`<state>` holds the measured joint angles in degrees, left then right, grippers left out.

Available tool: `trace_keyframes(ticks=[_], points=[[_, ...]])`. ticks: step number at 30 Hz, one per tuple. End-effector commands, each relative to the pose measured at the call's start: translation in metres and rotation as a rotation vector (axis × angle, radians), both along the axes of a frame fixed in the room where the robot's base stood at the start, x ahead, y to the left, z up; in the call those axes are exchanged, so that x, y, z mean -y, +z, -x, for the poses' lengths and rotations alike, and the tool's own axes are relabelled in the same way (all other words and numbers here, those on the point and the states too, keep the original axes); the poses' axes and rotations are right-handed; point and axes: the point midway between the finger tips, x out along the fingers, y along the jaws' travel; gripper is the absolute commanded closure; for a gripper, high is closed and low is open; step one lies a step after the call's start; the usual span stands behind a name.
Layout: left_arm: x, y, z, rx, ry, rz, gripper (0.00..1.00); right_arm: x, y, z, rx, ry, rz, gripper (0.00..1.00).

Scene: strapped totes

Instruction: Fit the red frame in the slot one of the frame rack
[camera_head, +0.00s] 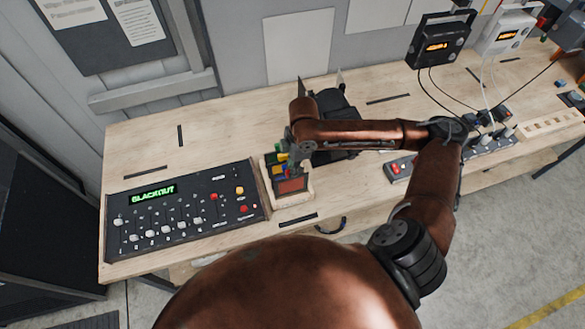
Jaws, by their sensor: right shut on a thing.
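My right arm reaches in from the right. Its right gripper (290,158) points down over a small wooden-edged rack (302,196) near the front edge of the bench. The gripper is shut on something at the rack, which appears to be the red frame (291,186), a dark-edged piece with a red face. Small green, yellow, blue and red pieces sit close together beside the fingers. The fingertips are small and partly hidden, and I cannot tell which slot the red frame is over or how deep it sits. My left gripper is not in view.
A black control panel (185,212) with sliders and a green "BLACKOUT" display lies left of the rack. A dark object (335,108) stands behind my right forearm. A switch box (400,167) and cables lie to the right.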

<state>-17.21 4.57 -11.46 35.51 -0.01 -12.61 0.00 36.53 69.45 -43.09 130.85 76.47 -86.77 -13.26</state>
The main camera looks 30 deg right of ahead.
Motion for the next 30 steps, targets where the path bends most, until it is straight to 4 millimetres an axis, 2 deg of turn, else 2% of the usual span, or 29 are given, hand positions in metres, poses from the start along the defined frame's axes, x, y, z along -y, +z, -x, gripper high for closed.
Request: trace_keyframes(ticks=[30], points=[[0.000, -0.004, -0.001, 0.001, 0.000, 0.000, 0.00, 0.000, -0.024, 0.000, 0.000, -0.001, 0.000, 1.00]])
